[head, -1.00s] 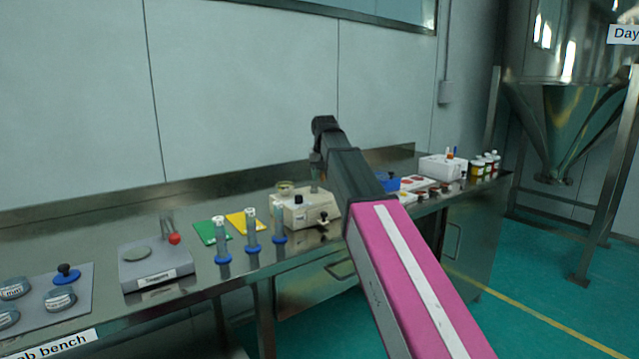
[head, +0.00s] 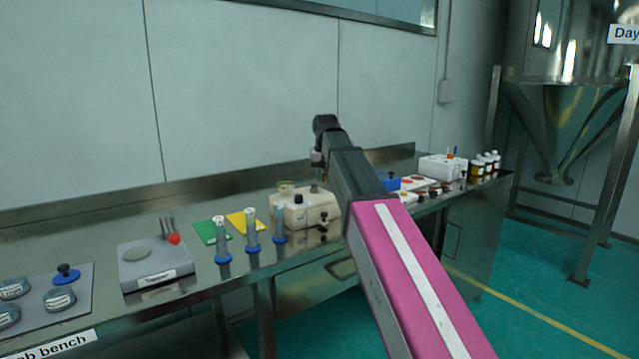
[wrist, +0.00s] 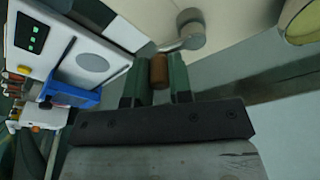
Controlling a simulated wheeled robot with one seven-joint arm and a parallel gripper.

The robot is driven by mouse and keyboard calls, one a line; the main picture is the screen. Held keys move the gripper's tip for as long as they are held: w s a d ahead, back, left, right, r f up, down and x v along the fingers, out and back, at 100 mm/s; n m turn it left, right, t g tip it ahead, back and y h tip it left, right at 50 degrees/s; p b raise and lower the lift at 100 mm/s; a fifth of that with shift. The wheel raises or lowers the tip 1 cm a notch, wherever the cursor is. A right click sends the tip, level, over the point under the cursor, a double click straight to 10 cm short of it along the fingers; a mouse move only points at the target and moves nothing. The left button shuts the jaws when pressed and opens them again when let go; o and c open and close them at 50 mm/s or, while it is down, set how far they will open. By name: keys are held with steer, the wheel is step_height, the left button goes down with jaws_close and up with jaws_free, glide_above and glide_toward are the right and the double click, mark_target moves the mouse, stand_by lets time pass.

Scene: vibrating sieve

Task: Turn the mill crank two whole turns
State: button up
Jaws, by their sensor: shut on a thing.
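In the wrist view my gripper (wrist: 160,82) has its two dark green fingers closed on a brown cylindrical crank handle (wrist: 159,68), one finger on each side. A grey metal crank arm (wrist: 182,43) runs from the handle to a round hub on the cream mill body (wrist: 238,22). In the head view a cream machine (head: 297,216) with dark knobs, apparently the mill, stands on the bench left of my arm. My gripper and the crank handle are hidden behind my arm there.
A white device with green lights (wrist: 50,40) and a blue part (wrist: 68,93) are close left in the wrist view. A white box (head: 440,167) stands right.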

steer(key=shift+s+d, duration=0.1)
steer(key=shift+s, duration=0.35)
steer(key=shift+s, duration=0.85)
steer(key=shift+s+a, duration=0.1)
steer(key=shift+a, duration=0.1)
steer(key=shift+f, duration=0.1)
steer(key=shift+s+a, duration=0.6)
steer(key=shift+s, duration=0.1)
